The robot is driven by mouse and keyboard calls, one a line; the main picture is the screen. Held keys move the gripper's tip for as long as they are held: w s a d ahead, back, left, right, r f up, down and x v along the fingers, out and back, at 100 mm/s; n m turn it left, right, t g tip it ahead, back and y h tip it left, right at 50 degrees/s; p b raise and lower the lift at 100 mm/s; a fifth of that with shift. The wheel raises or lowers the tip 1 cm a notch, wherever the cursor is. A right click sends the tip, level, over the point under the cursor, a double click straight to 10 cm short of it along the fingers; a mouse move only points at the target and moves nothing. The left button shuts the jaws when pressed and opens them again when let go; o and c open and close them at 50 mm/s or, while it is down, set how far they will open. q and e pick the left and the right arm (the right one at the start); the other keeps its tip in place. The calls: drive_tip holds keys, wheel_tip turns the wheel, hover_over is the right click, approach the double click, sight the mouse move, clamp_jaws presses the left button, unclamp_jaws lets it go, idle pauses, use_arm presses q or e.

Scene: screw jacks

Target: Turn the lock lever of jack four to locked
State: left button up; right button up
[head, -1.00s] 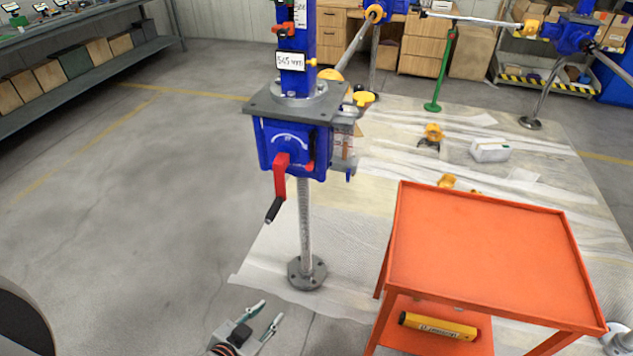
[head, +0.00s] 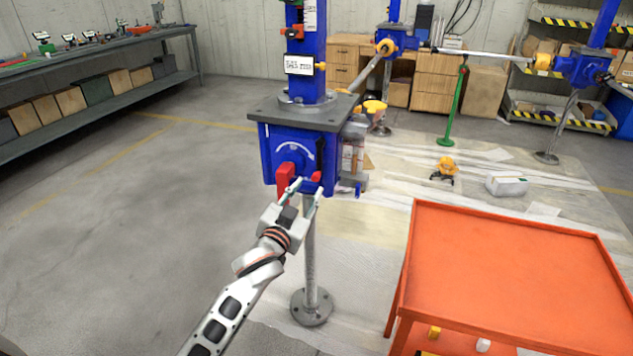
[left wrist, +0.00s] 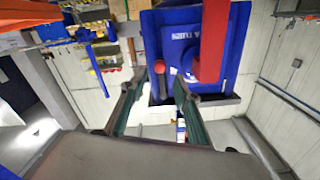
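The nearest jack has a blue gearbox (head: 275,142) under a grey plate, with a white arc marking on its front face. Its number cannot be read. A short red lever (head: 316,176) sits low on that face, beside a larger red crank arm (head: 284,178). My left gripper (head: 307,188) is open in front of the face, close to the short lever and overlapping the crank in the picture. In the left wrist view, the short lever (left wrist: 160,68) shows by the open fingertips, with the crank (left wrist: 213,40) to its right. Contact cannot be told. My right gripper is not in view.
An orange cart (head: 510,265) stands right of the jack's round foot (head: 312,307). A shelf bench (head: 100,100) runs along the left. The floor left of the jack is clear.

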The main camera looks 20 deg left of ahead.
sight(314, 178)
use_arm(q)
drive_tip(key=shift+w+d+b, duration=0.15)
drive_tip(key=shift+w+b, duration=0.4)
drive_tip(key=shift+w, duration=3.05)
clamp_jaws()
